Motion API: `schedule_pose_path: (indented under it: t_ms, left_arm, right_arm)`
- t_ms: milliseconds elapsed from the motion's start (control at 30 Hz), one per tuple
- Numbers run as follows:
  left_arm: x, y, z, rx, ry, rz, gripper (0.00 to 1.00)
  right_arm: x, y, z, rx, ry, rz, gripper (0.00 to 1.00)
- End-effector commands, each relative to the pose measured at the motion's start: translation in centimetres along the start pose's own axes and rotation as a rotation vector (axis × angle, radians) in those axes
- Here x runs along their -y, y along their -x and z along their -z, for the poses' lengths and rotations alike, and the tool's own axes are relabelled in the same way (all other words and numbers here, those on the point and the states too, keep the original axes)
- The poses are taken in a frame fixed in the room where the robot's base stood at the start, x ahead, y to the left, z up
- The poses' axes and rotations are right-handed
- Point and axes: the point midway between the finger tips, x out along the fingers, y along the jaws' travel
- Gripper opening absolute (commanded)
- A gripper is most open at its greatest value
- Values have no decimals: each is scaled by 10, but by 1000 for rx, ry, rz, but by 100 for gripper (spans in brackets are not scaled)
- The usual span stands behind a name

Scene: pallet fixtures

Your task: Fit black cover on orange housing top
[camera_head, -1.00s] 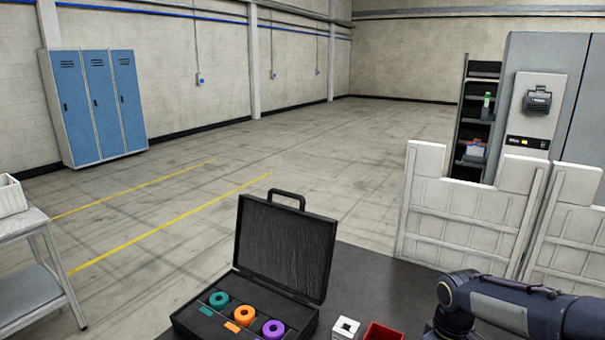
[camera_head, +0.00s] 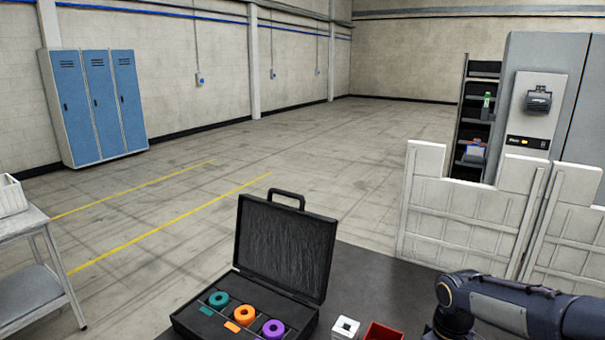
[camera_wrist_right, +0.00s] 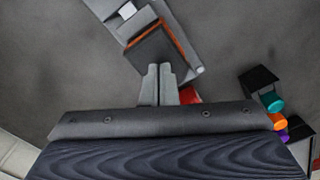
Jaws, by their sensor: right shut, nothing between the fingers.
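In the right wrist view a dark square plate, seemingly the black cover (camera_wrist_right: 155,52), lies over an orange part, seemingly the orange housing (camera_wrist_right: 174,38). The orange shows as a thin strip along the plate's upper and right edges. I cannot tell whether the plate is fully seated. My right gripper (camera_wrist_right: 157,70) is shut and empty, its fingertips at the plate's lower edge in this view. Whether they touch it is unclear. In the head view only my right arm shows, at the lower right. My left gripper is not in view.
The housing sits in a grey fixture (camera_wrist_right: 188,50) with a white block (camera_wrist_right: 127,10). A red bin (camera_head: 384,332) and a white holder (camera_head: 345,328) stand beside an open black case (camera_head: 286,245) with coloured rings. White panels (camera_head: 465,222) stand behind the table.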

Motion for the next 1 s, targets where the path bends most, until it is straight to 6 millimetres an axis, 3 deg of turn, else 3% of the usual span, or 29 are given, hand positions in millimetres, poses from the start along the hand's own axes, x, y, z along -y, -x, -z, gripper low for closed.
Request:
schedule_pose_path:
  t_ms: [700, 1000]
  left_arm:
    - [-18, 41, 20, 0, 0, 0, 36]
    - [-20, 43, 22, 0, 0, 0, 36]
  right_arm:
    - [0, 61, 0, -1, 0, -1, 0]
    - [0, 66, 0, 0, 0, 0, 0]
